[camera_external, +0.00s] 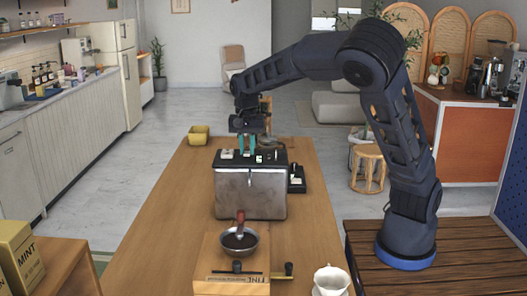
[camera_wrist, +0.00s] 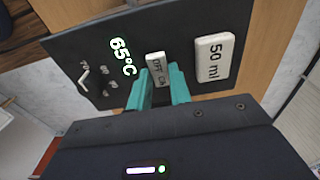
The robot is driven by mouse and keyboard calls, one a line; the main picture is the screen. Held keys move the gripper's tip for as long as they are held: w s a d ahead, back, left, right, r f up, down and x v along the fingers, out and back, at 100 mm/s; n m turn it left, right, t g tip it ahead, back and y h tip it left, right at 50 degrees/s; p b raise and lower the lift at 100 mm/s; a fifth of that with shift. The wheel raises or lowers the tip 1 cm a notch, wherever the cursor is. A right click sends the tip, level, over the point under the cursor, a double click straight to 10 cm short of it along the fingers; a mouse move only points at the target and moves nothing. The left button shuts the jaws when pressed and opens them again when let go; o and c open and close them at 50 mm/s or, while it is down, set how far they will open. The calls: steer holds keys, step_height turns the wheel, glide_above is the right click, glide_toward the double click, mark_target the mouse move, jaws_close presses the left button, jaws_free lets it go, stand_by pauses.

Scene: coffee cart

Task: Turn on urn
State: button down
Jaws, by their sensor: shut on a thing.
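The urn (camera_external: 251,196) is a metal box with a black top, standing on the wooden table. In the wrist view its black panel (camera_wrist: 215,25) shows a green 65°C display (camera_wrist: 123,56), a white rocker switch marked with OFF (camera_wrist: 157,66) and a white 50 ml button (camera_wrist: 214,58). A small dial (camera_wrist: 85,80) sits at the panel's left. My gripper (camera_external: 247,148) reaches down onto the urn's top. Its teal fingertips (camera_wrist: 161,76) are shut on the rocker switch, one at each side. The switch's lower part is partly hidden between the fingers.
A white cup (camera_external: 331,281) is at the near right. A yellow container (camera_external: 199,135) sits behind left. The table left of the urn is clear.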

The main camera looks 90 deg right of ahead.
mark_target(247, 153)
steer(key=c, duration=1.3)
jaws_free()
steer(key=r, duration=1)
steer(key=shift+a+r, duration=0.35)
steer(key=shift+r, duration=0.05)
